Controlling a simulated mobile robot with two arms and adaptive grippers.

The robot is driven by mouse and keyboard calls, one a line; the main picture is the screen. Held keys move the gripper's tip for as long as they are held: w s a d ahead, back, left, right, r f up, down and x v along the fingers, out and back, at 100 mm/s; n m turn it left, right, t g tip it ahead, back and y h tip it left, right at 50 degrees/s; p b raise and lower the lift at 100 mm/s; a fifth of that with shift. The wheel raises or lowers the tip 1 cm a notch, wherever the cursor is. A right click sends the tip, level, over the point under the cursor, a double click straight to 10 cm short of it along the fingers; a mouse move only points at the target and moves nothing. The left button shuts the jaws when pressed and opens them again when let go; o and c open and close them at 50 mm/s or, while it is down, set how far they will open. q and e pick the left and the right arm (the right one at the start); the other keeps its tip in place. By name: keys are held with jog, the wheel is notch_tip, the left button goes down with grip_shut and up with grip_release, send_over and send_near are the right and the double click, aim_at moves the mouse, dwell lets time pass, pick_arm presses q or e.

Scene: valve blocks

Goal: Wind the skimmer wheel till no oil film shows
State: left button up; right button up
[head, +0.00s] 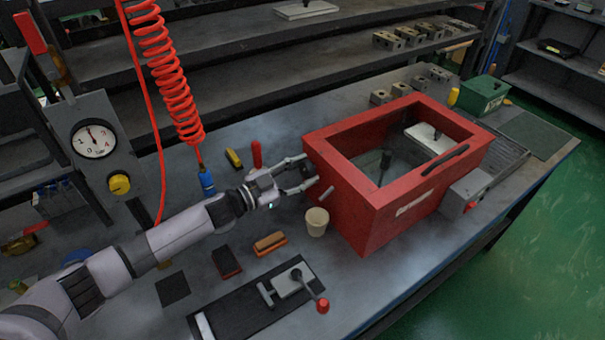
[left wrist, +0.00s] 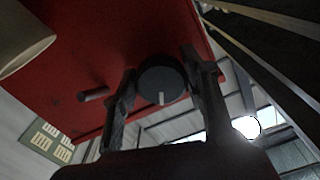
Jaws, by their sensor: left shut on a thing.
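The red tank (head: 390,212) stands on the bench, open at the top. Its liquid (head: 368,166) looks grey-green and partly shows inside; I cannot tell whether an oil film lies on it. My left gripper (head: 309,172) is at the tank's left side wall. In the left wrist view the gripper (left wrist: 160,88) is shut on a round dark wheel (left wrist: 160,80) with a white mark on its face. The wheel is hidden behind the fingers in the head view. A short grey spout (head: 327,193) sticks out beside it, above a beige cup (head: 316,221). My right gripper is out of view.
A red-handled tool (head: 256,154) and a yellow block (head: 234,158) lie behind my left gripper. A red coiled hose (head: 170,80) hangs near the arm.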

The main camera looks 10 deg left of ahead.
pick_arm(q)
jog(key=m+b, duration=0.1)
jog(key=m, duration=0.5)
jog(key=shift+w, duration=0.1)
jog(key=m+b, duration=0.1)
jog(key=m, duration=0.3)
jog(key=shift+a+b, duration=0.1)
jog(key=shift+b, duration=0.25)
jog(key=m+b, duration=0.1)
jog(key=m, duration=0.2)
jog(key=shift+r+m, duration=0.1)
jog(key=shift+m, duration=0.3)
jog(key=m+b, duration=0.1)
jog(key=m, duration=0.2)
jog(key=shift+m+b, duration=0.3)
jog(key=shift+b, duration=0.05)
jog(key=m+b, duration=0.1)
jog(key=m, duration=0.2)
jog(key=shift+r+m+b, duration=0.1)
jog(key=shift+m+b, duration=0.2)
jog(key=m+b, duration=0.1)
jog(key=m, duration=0.3)
jog(key=shift+b, duration=0.4)
jog(key=shift+r+m+b, duration=0.15)
jog(key=shift+m+b, duration=0.4)
jog(key=shift+m, duration=0.95)
